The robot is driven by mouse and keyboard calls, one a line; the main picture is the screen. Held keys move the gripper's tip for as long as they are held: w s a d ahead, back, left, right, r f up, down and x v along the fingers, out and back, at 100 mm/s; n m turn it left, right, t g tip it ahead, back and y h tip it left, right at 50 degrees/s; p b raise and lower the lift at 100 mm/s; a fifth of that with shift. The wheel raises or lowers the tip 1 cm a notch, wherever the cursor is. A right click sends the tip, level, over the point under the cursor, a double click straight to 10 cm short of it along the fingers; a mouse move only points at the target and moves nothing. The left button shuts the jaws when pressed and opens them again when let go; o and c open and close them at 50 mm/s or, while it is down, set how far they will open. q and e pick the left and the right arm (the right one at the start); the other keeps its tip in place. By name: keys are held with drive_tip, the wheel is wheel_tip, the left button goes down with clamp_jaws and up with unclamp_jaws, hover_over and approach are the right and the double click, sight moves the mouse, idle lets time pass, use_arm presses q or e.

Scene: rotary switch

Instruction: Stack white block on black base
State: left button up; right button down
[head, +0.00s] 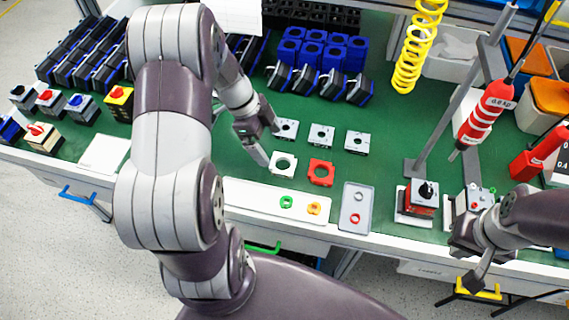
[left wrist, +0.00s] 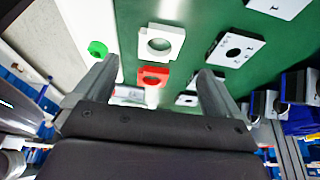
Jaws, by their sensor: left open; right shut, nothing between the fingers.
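A white square block with a round hole (head: 283,165) lies on the green table; it also shows in the left wrist view (left wrist: 160,44). My left gripper (head: 267,143) is open and empty, just left of and above this block. In the left wrist view, the open fingers (left wrist: 157,70) frame the white block and a red square frame (left wrist: 152,77). Several black bases with blue edges (head: 332,84) stand at the back; which one is the task's base I cannot tell. My right gripper (head: 474,262) is shut and empty at the front right.
White plates with dark centres (head: 321,137) lie behind the white block. A red frame (head: 321,173) is right of it. A white tray with green and orange rings (head: 255,196) and a grey tray (head: 355,195) lie in front. A red tool (head: 486,112) hangs at right.

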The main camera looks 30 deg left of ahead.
sight(284, 167)
use_arm(q)
drive_tip(key=shift+x, duration=0.85)
drive_tip(key=x, duration=0.5)
drive_tip(key=shift+s, duration=0.1)
drive_tip(key=shift+d+f, duration=0.25)
drive_tip(key=shift+f, duration=0.15)
drive_tip(key=c, duration=1.1)
